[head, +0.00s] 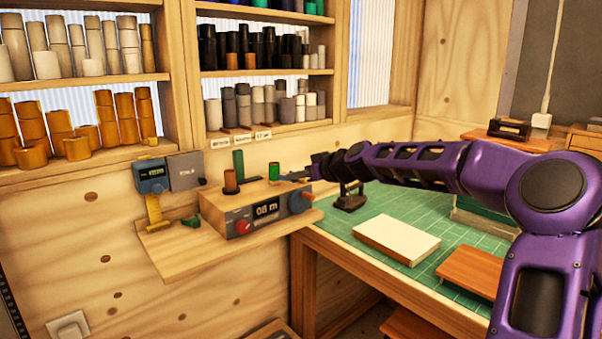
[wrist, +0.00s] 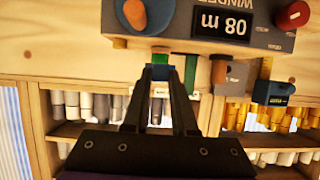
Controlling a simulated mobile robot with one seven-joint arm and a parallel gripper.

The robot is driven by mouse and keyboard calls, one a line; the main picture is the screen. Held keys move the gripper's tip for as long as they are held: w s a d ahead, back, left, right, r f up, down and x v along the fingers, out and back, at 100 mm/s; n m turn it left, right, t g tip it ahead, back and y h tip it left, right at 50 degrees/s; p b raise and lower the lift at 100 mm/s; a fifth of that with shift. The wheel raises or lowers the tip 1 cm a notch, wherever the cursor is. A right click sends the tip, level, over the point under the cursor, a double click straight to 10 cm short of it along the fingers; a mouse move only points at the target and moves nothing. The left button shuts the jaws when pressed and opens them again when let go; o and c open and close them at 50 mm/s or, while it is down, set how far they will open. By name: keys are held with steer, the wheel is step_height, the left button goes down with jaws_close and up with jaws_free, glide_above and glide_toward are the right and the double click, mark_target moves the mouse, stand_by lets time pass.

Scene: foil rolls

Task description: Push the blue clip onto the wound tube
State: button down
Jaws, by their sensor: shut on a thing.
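The winder (head: 262,207), a grey and wooden unit reading 08 m, stands on a wall ledge. A short green-wound tube (head: 274,171) stands upright at its back right; in the wrist view the green tube (wrist: 160,59) is straight ahead of the fingertips. My gripper (head: 309,174) reaches in from the right, level with this tube. In the wrist view my gripper (wrist: 159,73) is shut on a small bluish piece, apparently the blue clip, mostly hidden between the fingers. I cannot tell whether the clip touches the tube.
A taller dark green post (head: 239,164) and a brown tube (head: 230,181) stand close left of the wound tube. A blue gauge (head: 151,176) hangs on the wall. Shelves of tubes are behind. A pale block (head: 397,240) lies on the green mat (head: 402,209).

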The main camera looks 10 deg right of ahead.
mark_target(278, 172)
steer(key=shift+p+x, duration=0.3)
steer(key=shift+x, duration=0.45)
steer(key=shift+w+a+r+p, duration=0.15)
steer(key=shift+w+a, duration=0.15)
steer(key=shift+w, duration=0.25)
steer(key=shift+w+a+f+p, duration=0.1)
steer(key=shift+w+a, duration=0.15)
steer(key=shift+w, duration=0.3)
steer(key=shift+w+a+r+p, duration=0.15)
steer(key=shift+w+a, duration=0.15)
steer(key=shift+w, duration=0.3)
steer(key=shift+w+a+f, duration=0.1)
steer(key=shift+w+a, duration=0.05)
steer(key=shift+w, duration=0.15)
steer(key=c, duration=0.6)
jaws_free()
steer(key=b+v, duration=0.1)
steer(key=v, duration=1.6)
steer(key=shift+s+b, duration=0.25)
steer(key=shift+b, duration=0.1)
steer(key=shift+f, duration=0.1)
